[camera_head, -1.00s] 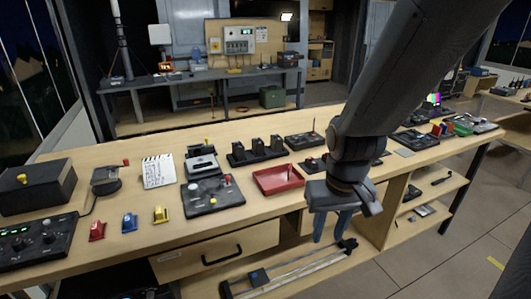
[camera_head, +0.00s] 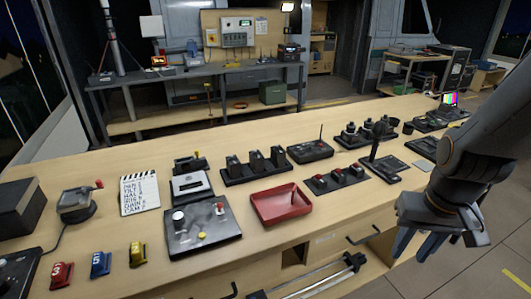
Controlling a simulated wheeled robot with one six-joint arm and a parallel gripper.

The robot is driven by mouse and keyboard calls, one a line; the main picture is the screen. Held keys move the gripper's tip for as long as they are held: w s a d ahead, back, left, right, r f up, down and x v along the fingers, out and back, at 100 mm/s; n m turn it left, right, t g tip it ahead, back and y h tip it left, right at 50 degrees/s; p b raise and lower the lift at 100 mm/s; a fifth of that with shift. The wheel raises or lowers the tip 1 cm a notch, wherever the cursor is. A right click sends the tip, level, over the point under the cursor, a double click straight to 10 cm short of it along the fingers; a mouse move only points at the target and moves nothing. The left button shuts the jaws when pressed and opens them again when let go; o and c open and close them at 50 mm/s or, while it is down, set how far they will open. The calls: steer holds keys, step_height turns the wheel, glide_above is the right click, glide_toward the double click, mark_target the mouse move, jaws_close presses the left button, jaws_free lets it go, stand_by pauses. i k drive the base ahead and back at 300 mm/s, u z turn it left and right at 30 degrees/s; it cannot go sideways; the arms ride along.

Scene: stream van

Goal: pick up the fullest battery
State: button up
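A black rack (camera_head: 257,177) with three dark upright blocks stands mid-bench, behind the red tray. The left block (camera_head: 233,164), middle block (camera_head: 256,160) and right block (camera_head: 278,157) look like batteries in a charger. Any charge marks on them are too small to read. My gripper (camera_head: 417,247) hangs at the right, in front of the bench edge and well away from the rack. Its blue-grey fingers point down and stand apart, with nothing seen between them.
A red tray (camera_head: 281,204) lies in front of the rack. A control panel with knobs (camera_head: 200,226) and a switch box (camera_head: 345,180) flank it. A black box with an antenna (camera_head: 310,151) stands right of the rack. Bare wood shows along the bench front.

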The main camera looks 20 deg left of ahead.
mark_target(257, 159)
steer(key=i, duration=0.35)
steer(key=u, duration=0.9)
steer(key=i, duration=0.5)
